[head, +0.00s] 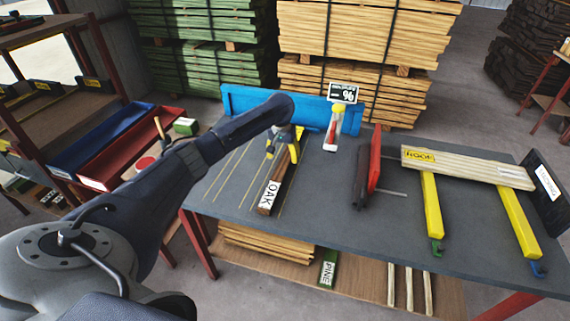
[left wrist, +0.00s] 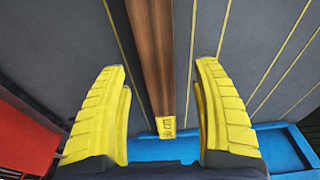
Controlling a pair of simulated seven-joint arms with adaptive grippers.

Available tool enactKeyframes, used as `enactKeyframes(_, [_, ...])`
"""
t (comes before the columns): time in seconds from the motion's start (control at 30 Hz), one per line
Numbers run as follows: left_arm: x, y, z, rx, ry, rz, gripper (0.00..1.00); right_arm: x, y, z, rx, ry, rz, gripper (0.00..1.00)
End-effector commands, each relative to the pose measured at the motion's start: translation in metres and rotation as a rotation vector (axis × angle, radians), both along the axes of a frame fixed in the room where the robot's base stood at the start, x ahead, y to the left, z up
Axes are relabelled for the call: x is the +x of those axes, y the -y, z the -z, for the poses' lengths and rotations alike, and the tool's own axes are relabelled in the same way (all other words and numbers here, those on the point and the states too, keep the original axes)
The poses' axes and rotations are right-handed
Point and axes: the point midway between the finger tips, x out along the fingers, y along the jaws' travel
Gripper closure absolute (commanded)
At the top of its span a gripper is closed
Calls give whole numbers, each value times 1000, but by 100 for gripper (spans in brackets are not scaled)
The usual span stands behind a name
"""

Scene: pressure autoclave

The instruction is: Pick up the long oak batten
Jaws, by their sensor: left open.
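The long oak batten (head: 275,186) lies on the grey bench top (head: 225,192), with a white OAK label at its near end. My left gripper (head: 284,145) is over its far part and hides some of it. In the left wrist view the brown batten (left wrist: 152,50) runs down between the two yellow fingers of my left gripper (left wrist: 165,115), with a small yellow tag on its end. The fingers are open, one on each side, with a gap to the wood on both sides. My right gripper is not in view.
A meter with a display (head: 342,93) stands right of the batten. A red bin (head: 128,150) is left.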

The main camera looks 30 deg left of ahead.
Motion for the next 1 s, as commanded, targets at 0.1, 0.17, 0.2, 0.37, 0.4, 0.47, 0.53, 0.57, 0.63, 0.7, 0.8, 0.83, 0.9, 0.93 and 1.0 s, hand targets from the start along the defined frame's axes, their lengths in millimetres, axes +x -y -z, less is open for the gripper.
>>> enactKeyframes(0.1, [4, 1, 16, -1, -3, -2, 34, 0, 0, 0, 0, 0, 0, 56])
enactKeyframes(0.17, [7, 2, 23, -2, -3, -2, 34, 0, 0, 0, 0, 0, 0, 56])
enactKeyframes(0.2, [8, 2, 28, -1, -3, -1, 34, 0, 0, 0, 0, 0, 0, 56])
enactKeyframes(0.37, [10, 0, 40, -1, -1, -2, 34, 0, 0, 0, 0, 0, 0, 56])
enactKeyframes(0.4, [10, 0, 42, -1, -1, -2, 34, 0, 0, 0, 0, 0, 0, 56])
enactKeyframes(0.47, [10, 0, 44, 1, -1, -1, 34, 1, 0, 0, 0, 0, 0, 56])
enactKeyframes(0.53, [10, 0, 45, 0, -1, -1, 34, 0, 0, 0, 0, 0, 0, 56])
enactKeyframes(0.57, [10, 0, 45, 0, -1, -1, 34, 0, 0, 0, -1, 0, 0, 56])
enactKeyframes(0.63, [10, 0, 45, 0, -1, 0, 34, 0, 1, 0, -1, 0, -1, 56])
enactKeyframes(0.7, [10, 0, 45, 0, -1, -1, 34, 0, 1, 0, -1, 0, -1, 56])
enactKeyframes(0.8, [10, 0, 45, 0, -1, -1, 43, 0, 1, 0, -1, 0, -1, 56])
enactKeyframes(0.83, [10, 0, 44, 0, -1, -1, 46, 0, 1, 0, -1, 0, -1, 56])
enactKeyframes(0.9, [10, 0, 44, 0, -1, -1, 54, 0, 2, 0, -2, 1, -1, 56])
enactKeyframes(0.93, [10, 0, 44, 0, -1, -1, 58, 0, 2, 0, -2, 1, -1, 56])
enactKeyframes(1.0, [10, 0, 44, 0, -1, -1, 66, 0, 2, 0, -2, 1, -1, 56])
